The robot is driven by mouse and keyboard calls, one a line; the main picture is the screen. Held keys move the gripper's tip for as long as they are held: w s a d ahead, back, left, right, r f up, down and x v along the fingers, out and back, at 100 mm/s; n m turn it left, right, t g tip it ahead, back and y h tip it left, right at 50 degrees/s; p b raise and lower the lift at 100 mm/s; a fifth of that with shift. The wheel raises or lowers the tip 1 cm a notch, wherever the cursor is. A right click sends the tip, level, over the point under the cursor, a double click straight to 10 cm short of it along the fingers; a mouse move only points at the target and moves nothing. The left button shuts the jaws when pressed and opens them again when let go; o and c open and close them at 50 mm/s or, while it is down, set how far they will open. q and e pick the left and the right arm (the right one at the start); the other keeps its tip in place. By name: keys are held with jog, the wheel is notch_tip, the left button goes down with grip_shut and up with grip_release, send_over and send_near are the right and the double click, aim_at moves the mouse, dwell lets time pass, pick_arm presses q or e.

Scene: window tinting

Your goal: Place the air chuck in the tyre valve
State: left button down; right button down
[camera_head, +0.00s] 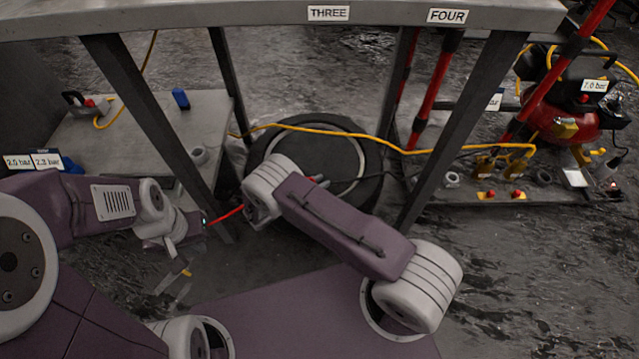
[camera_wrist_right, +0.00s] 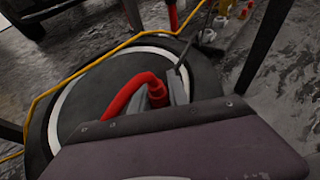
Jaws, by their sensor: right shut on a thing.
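A dark tyre (camera_head: 372,190) with a pale ring lies flat below the bench and also shows in the right wrist view (camera_wrist_right: 43,135). My right gripper (camera_wrist_right: 170,93) is over the tyre, shut on what looks like the air chuck, a red fitting (camera_wrist_right: 157,92) with a curved red piece. In the head view my right wrist hides most of it. A thin red length (camera_head: 226,214) shows between my wrists; I cannot tell if it touches my left gripper (camera_head: 178,262). My left gripper hangs left of the tyre, its jaw state unclear. I cannot make out the tyre valve.
A bench (camera_head: 240,12) with labels THREE and FOUR spans the top; its dark legs (camera_head: 150,110) flank the tyre. A yellow hose (camera_head: 345,132) crosses the tyre. A side table (camera_head: 140,125) stands left, a red compressor (camera_head: 575,115) right. A dark cable (camera_head: 440,156) runs right from the tyre.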

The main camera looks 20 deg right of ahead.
jog(key=c, duration=1.3)
grip_release()
jog(key=shift+o, duration=0.2)
jog(key=p+v, duration=0.4)
jog(key=v, duration=0.8)
